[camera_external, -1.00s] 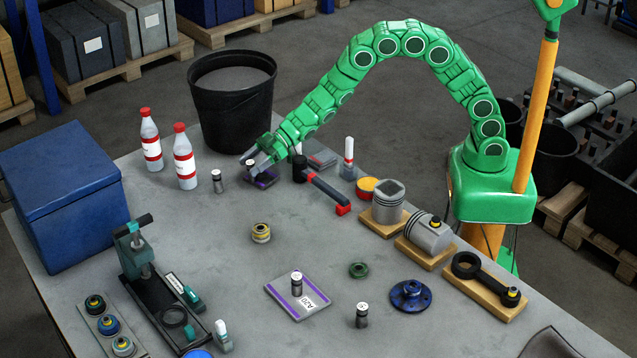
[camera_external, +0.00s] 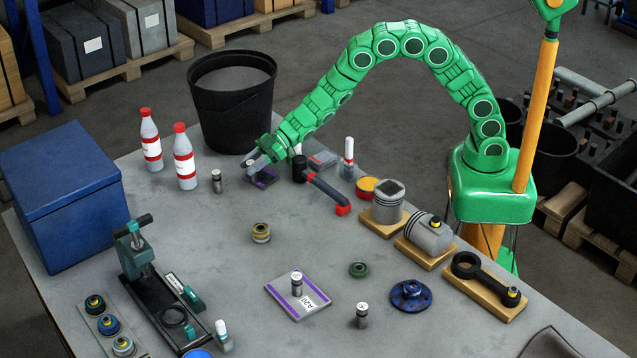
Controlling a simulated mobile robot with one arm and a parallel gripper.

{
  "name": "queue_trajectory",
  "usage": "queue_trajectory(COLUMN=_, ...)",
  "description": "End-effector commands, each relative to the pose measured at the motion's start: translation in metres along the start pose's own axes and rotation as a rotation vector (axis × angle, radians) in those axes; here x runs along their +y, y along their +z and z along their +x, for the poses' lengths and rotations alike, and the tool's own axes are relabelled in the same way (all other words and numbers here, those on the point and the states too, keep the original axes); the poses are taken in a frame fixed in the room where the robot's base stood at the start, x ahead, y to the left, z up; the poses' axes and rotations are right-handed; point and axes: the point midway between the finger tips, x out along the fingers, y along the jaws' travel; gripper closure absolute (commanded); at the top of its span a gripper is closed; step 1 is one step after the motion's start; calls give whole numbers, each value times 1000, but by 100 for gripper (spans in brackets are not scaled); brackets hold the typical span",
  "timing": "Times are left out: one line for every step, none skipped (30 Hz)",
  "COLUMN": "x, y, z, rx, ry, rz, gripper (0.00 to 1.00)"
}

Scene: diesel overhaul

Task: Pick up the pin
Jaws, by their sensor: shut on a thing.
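My gripper (camera_external: 255,166) is at the far side of the table, low over a card with a purple edge (camera_external: 266,178). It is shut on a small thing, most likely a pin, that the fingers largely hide. Similar small silver-and-dark pins stand upright elsewhere: one (camera_external: 217,181) just left of my gripper, one (camera_external: 297,284) on a white card with purple edges (camera_external: 318,305), and one (camera_external: 362,315) at the front.
A black bucket (camera_external: 232,110) stands behind my gripper, and two red-capped bottles (camera_external: 184,160) stand to its left. A red-and-black hammer (camera_external: 325,190) lies close on the right. A blue box (camera_external: 65,195) and green press (camera_external: 150,265) are at left. The middle table is fairly clear.

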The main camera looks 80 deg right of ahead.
Motion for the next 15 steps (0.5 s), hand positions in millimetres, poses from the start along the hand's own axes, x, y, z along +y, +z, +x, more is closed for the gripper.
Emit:
queue_trajectory(x=0, y=-2, z=-1, rx=2, ry=0, rz=-1, gripper=100)
queue_trajectory(x=0, y=-4, z=-1, rx=2, ry=0, rz=-1, gripper=100)
queue_trajectory(x=0, y=-6, z=-2, rx=2, ry=0, rz=-1, gripper=100)
queue_trajectory(x=0, y=-8, z=-3, rx=3, ry=0, rz=-1, gripper=100)
queue_trajectory(x=1, y=-11, z=-4, rx=3, ry=1, rz=-1, gripper=100)
queue_trajectory(x=1, y=-16, z=-6, rx=4, ry=2, rz=-2, gripper=100)
queue_trajectory(x=1, y=-20, z=-8, rx=4, ry=2, rz=-2, gripper=100)
queue_trajectory(x=2, y=-24, z=-10, rx=4, ry=2, rz=-3, gripper=100)
queue_trajectory(x=2, y=-30, z=-12, rx=4, ry=2, rz=-3, gripper=100)
queue_trajectory(x=2, y=-33, z=-15, rx=3, ry=3, rz=-2, gripper=100)
queue_trajectory(x=0, y=-33, z=-18, rx=2, ry=3, rz=-1, gripper=100)
queue_trajectory(x=-1, y=-36, z=-23, rx=2, ry=2, rz=-1, gripper=100)
queue_trajectory(x=-2, y=-38, z=-26, rx=2, ry=2, rz=-1, gripper=100)
queue_trajectory(x=-3, y=-41, z=-30, rx=3, ry=2, rz=-1, gripper=100)
queue_trajectory(x=-5, y=-44, z=-36, rx=4, ry=2, rz=-2, gripper=100)
